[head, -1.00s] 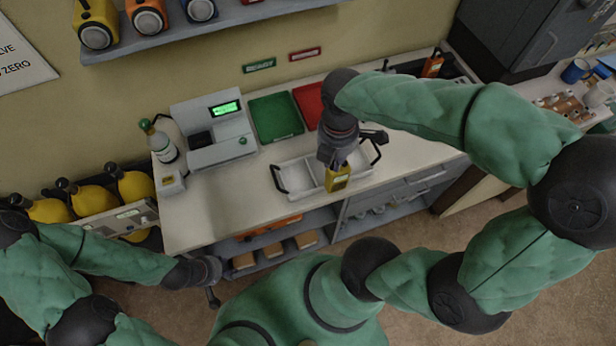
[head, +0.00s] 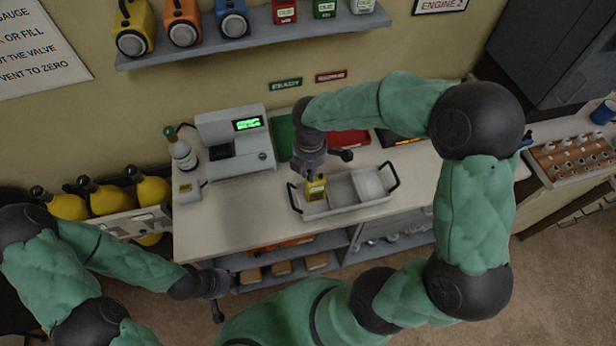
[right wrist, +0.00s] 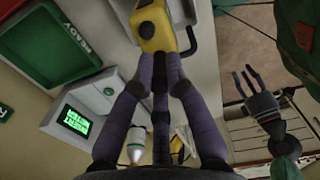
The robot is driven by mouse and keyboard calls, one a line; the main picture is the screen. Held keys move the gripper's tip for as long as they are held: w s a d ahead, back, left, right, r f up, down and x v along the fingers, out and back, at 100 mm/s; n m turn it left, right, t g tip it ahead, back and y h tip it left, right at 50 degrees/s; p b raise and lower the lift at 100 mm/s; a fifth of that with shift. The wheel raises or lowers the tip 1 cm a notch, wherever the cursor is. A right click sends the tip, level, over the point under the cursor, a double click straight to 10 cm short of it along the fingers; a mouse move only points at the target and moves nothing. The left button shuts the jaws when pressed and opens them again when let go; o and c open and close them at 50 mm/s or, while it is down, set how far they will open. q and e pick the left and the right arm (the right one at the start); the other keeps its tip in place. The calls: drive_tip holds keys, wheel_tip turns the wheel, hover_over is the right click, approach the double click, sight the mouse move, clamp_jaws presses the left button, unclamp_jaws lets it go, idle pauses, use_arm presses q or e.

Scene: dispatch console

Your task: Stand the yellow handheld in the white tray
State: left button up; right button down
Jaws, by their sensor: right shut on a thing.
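The yellow handheld (head: 315,188) is held by my right gripper (head: 313,174), whose fingers close on it in the right wrist view (right wrist: 152,28). It is roughly upright at the left end of the white tray (head: 345,207). I cannot tell whether its base touches the tray floor or hangs just above. The tray has dividers and dark handles at both ends; its middle and right compartments look empty. My left gripper (head: 216,300) is empty, in front of the counter's front left edge. In the right wrist view its fingers (right wrist: 243,82) are spread apart.
A grey console with a green display (head: 240,140) and a bottle (head: 182,152) stand left of the tray. Green (head: 284,138) and red (head: 348,138) trays lie behind it. The counter left of the tray (head: 235,215) is clear. Shelves sit below.

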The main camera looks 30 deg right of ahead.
sight(308, 179)
drive_tip(key=shift+w+a+f, duration=0.1)
drive_tip(key=shift+w+f, duration=0.1)
drive_tip(key=shift+f, duration=0.15)
drive_tip(key=shift+w+f, duration=0.1)
drive_tip(key=shift+f, duration=1.55)
drive_tip(key=c, duration=1.3)
unclamp_jaws()
drive_tip(key=shift+f, duration=0.1)
drive_tip(key=shift+o, duration=0.2)
wheel_tip(308, 179, up, 12)
drive_tip(key=shift+r+p, duration=0.2)
drive_tip(key=shift+p, duration=0.2)
